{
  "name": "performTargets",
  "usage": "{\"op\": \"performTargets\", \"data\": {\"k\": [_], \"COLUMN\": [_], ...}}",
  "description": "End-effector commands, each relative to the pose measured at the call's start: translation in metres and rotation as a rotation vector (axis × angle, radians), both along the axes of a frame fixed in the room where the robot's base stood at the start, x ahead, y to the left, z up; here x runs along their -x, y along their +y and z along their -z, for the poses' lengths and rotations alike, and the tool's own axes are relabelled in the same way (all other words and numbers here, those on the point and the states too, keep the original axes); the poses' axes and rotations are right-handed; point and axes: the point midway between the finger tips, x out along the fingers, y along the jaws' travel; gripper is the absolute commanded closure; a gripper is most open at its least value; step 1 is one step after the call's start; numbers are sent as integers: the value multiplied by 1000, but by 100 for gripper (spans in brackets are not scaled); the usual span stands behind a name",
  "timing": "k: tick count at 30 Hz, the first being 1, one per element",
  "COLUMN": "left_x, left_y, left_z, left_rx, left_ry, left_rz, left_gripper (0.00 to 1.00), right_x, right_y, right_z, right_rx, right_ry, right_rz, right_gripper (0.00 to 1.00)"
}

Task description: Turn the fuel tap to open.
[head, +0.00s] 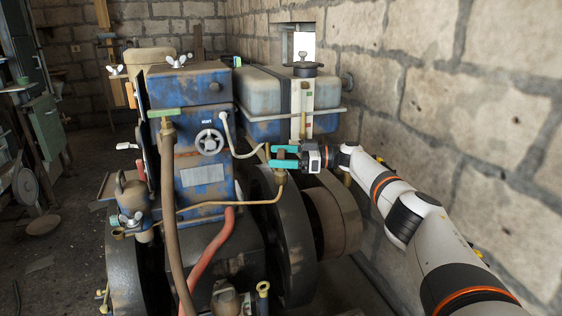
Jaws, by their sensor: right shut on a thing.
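The fuel tap (281,174) is a small brass fitting on the thin fuel pipe, below the blue and grey fuel tank (262,98). My right gripper (281,156) reaches in from the right with its teal fingers around the top of the tap. It is shut on the tap's brownish handle, which is mostly hidden between the fingers. The exact angle of the handle is too small to tell. My left gripper is not in view.
The blue engine block (205,190) with a small handwheel (209,141) stands left of the tap. A dark flywheel (290,245) and a belt pulley (335,222) sit just below my gripper. The stone wall (480,110) runs close along the right.

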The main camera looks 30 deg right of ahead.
Motion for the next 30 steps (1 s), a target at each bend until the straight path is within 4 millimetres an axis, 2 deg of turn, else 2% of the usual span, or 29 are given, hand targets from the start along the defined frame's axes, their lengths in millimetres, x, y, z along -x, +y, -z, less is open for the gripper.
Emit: {"op": "performTargets", "data": {"k": [9, 10, 13, 14, 23, 26, 30], "left_x": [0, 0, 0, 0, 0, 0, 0], "left_y": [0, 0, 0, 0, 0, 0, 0], "left_z": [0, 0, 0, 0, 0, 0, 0], "left_rx": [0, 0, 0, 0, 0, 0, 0], "left_ry": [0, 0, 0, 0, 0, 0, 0], "left_rz": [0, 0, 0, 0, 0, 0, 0], "left_gripper": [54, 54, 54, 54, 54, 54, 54], "right_x": [0, 0, 0, 0, 0, 0, 0], "right_y": [1, 1, 1, 1, 1, 0, 0], "right_z": [0, 0, 0, 0, -2, -12, -38], "right_rx": [-2, -2, -2, -2, -1, 0, 0], "right_ry": [1, 1, 1, 1, -1, -3, -6], "right_rz": [-2, -2, -2, -2, -1, -2, -1], "right_gripper": [45, 19, 3, 1, 1, 1, 1]}}
